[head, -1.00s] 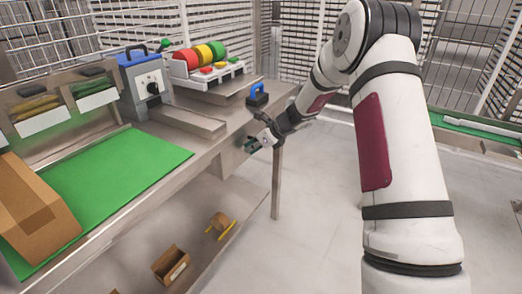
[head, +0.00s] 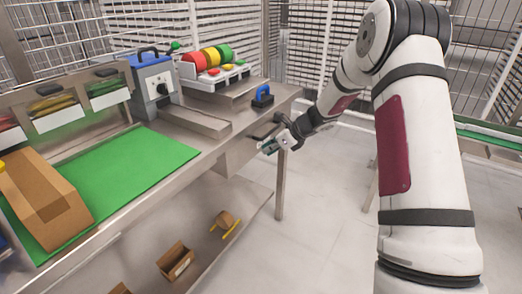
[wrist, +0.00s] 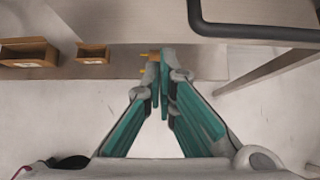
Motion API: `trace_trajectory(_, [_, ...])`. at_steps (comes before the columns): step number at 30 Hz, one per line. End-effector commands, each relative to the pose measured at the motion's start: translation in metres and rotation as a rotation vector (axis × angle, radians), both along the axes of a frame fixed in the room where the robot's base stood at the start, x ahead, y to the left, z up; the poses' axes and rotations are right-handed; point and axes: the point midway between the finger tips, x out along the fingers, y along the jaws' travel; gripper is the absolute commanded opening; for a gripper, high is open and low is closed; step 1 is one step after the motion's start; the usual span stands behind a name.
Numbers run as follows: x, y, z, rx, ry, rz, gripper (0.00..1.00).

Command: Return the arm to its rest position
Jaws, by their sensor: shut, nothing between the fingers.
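My gripper (head: 268,148) is at the end of my arm in the head view, beside the right end of the workbench (head: 110,215) and just in front of its edge. In the wrist view my gripper (wrist: 159,72) shows its two teal fingers with the tips together and nothing between them. It points down past a dark bar handle (wrist: 255,32) on the bench front, over the lower shelf and floor. The gripper appears apart from the bench and handle.
A green mat (head: 125,180) and a cardboard box (head: 42,195) lie on the bench. A grey control box (head: 150,85), signal lights (head: 207,57) and a blue-handled item (head: 262,97) stand farther back. Small boxes (head: 176,262) sit on the lower shelf. The floor (head: 320,215) right of the bench is clear.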

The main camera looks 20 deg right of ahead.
Motion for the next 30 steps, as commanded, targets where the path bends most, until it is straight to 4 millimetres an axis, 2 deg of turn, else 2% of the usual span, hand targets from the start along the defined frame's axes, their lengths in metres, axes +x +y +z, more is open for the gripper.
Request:
trace_trajectory(1, [-0.007, -0.005, 0.012, -0.002, -0.003, 0.0, 0.0])
trace_trajectory(9, [-0.035, -0.027, 0.046, -0.001, -0.001, 0.0, 0.0])
trace_trajectory(20, [-0.045, -0.034, 0.058, -0.001, 0.0, 0.004, 0.0])
trace_trajectory(23, [-0.05, -0.027, 0.067, -0.025, -0.013, 0.045, 0.0])
trace_trajectory(26, [-0.064, -0.006, 0.09, -0.086, -0.046, 0.156, 0.0])
trace_trajectory(30, [-0.105, 0.035, 0.132, -0.225, -0.113, 0.409, 0.0])
